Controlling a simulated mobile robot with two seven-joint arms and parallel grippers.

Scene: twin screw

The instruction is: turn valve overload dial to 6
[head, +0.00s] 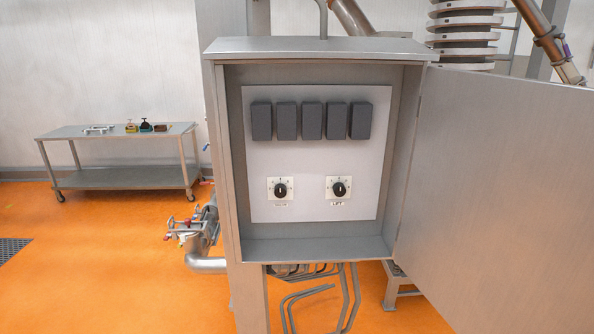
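A grey metal cabinet (320,247) stands open in front of me, its door (510,180) swung out to the right. Inside, a pale panel (311,160) carries two black dials on white square plates. The left dial (280,190) and the right dial (339,189) each have a small label below. The labels and scale numbers are too small to read surely, so I cannot tell which is the valve overload dial. Both pointer marks seem to be near upright. Neither of my grippers is in view.
Several dark grey blocks (312,120) sit in a row above the dials. The open door blocks the right side. Pipes with red-handled valves (190,225) are at the cabinet's lower left. A wheeled metal table (115,178) stands far left. Orange floor (110,270) is clear at front left.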

